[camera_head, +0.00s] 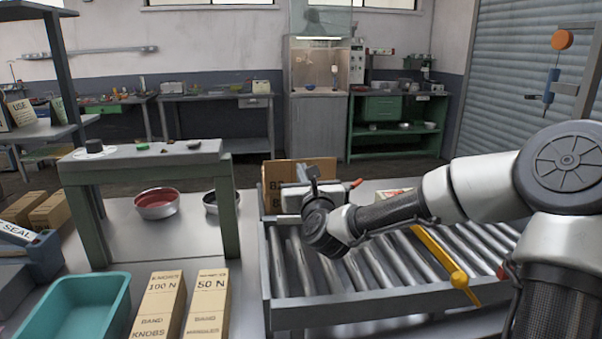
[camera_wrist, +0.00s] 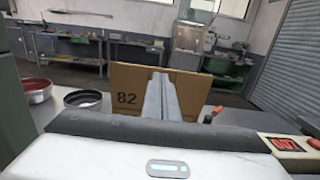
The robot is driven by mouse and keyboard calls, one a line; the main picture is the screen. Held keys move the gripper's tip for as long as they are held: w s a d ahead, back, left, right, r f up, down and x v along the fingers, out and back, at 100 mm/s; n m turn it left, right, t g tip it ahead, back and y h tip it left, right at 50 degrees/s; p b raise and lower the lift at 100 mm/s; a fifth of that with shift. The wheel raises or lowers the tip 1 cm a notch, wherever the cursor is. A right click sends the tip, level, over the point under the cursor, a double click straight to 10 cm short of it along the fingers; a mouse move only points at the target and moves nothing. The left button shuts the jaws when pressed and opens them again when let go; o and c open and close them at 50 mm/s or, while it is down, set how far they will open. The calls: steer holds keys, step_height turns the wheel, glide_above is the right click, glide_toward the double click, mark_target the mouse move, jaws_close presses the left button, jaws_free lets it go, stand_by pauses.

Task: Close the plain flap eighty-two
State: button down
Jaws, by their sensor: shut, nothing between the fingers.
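The plain brown cardboard flap marked 82 (camera_wrist: 127,99) stands upright beyond my fingers in the wrist view. In the head view, cardboard marked with an 8 (camera_head: 275,172) shows behind my gripper (camera_head: 312,172), at the far left end of the roller conveyor (camera_head: 345,270). My wrist hides much of the box below. My gripper also shows in the wrist view (camera_wrist: 161,85), its fingers shut together and empty, in front of the flap's middle. I cannot tell whether they touch it.
A yellow bar (camera_head: 440,258) crosses the rollers on the right. A green-grey stand (camera_head: 145,165) is left of the conveyor, with a red bowl (camera_head: 157,203) and a dark bowl beneath it. A teal bin (camera_head: 75,308) and labelled cartons (camera_head: 160,305) fill the front left.

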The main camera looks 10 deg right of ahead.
mark_target(300, 160)
steer(key=shift+w, duration=1.3)
steer(key=shift+r, duration=0.2)
steer(key=w+r+g+p, duration=0.1)
steer(key=p, duration=0.3)
steer(key=shift+r, duration=0.15)
steer(key=w+f+g+p, duration=0.6)
steer(key=w+p, duration=0.6)
steer(key=p, duration=0.5)
steer(key=shift+w+f+g, duration=0.15)
steer(key=shift+f+g, duration=0.1)
steer(key=shift+g, duration=0.15)
